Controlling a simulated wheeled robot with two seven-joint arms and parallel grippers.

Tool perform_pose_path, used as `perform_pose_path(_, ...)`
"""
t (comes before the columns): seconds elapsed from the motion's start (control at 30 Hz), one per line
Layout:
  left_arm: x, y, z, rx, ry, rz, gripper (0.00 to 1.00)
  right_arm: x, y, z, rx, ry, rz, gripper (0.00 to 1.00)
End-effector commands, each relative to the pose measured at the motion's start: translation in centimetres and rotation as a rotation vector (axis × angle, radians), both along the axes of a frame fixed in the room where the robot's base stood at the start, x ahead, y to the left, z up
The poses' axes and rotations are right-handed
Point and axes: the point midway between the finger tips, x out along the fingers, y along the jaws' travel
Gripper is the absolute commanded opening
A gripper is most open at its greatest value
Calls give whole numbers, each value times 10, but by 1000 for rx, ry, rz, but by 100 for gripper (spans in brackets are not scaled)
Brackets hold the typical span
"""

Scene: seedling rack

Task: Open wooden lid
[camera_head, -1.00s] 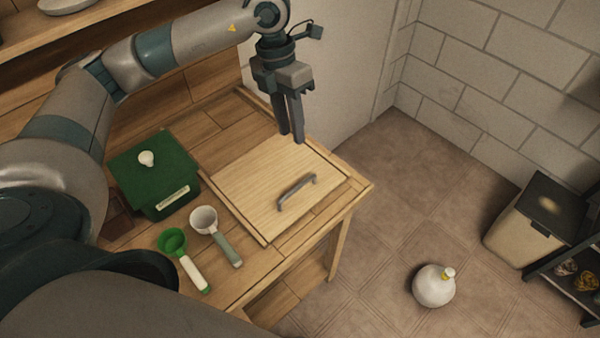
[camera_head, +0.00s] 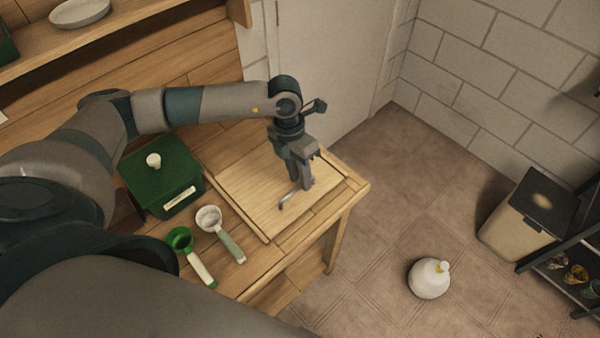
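The wooden lid (camera_head: 250,190) is a pale flat panel lying in the wooden table top, and it looks closed. Its grey bar handle (camera_head: 286,201) stands near the lid's right front side. My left gripper (camera_head: 304,187) points down at the handle, and its fingers cover the handle's far end. Whether the fingers are closed around the handle or only beside it cannot be made out. My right gripper is not in view.
A green box (camera_head: 160,180) with a white knob stands left of the lid. A white-cupped scoop (camera_head: 232,247) and a green scoop (camera_head: 200,270) lie in front of it. A white round bottle (camera_head: 428,280) and a bin (camera_head: 515,238) stand on the floor at right.

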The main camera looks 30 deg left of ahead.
Motion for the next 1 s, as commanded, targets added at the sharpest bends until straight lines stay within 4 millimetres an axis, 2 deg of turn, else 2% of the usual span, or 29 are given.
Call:
perform_pose_path(0.33, 0, -1, -3, -1, 0, 0, 28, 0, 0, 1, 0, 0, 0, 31)
perform_pose_path(0.37, 0, -1, -3, -1, 0, 0, 23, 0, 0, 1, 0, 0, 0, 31)
perform_pose_path(0.47, 0, -1, -3, -1, 0, 0, 0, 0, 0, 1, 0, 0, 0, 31)
perform_pose_path(0.77, 1, 1, -3, 0, -1, 1, 0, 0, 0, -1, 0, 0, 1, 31)
perform_pose_path(0.87, 3, 7, -4, 0, -1, 2, 0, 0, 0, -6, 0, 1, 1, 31)
perform_pose_path(1.0, 9, 24, -6, 2, -2, 4, 0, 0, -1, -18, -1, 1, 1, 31)
